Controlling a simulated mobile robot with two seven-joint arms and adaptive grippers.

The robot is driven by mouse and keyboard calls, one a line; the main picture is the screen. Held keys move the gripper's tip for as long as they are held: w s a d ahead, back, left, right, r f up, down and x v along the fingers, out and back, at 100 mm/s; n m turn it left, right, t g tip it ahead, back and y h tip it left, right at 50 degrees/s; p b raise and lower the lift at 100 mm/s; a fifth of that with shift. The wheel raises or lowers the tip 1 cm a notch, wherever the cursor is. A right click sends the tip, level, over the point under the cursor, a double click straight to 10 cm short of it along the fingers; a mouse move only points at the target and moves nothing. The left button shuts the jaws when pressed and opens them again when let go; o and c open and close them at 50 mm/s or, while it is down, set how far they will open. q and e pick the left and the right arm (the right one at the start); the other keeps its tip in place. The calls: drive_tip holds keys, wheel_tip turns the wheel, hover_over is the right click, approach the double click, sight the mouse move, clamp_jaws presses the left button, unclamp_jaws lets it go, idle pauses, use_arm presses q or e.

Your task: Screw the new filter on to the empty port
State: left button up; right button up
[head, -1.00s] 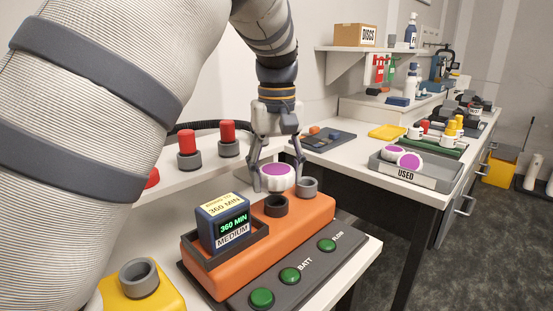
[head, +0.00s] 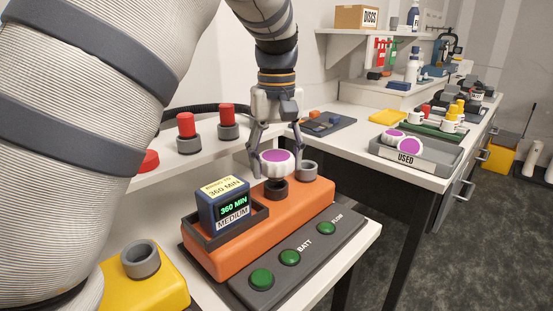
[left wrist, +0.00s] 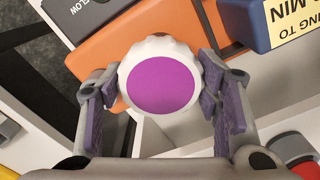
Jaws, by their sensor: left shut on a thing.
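My left gripper (head: 277,167) is shut on a white, ribbed filter with a purple top (head: 276,161). The filter is upright, directly over the dark round port (head: 276,190) on the orange unit (head: 232,250). Whether its underside touches the port is hard to tell. A second, grey port (head: 308,171) stands beside it, to the right, open on top. In the left wrist view the filter's purple face (left wrist: 162,82) sits between both finger pads and hides the port below. My right gripper is not in view.
A blue box (head: 222,204) reading 360 MIN sits in a dark holder on the orange unit. Green buttons line the front panel (head: 312,262). Red-topped posts (head: 228,120) stand behind. A USED tray (head: 436,166) holding two purple-topped filters is on the right bench.

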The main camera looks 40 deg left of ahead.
sight(277, 156)
use_arm(q)
drive_tip(key=shift+f, duration=1.3)
drive_tip(key=m, duration=0.9)
drive_tip(key=o, duration=1.5)
wheel_tip(277, 156, up, 12)
drive_tip(key=shift+r, duration=0.1)
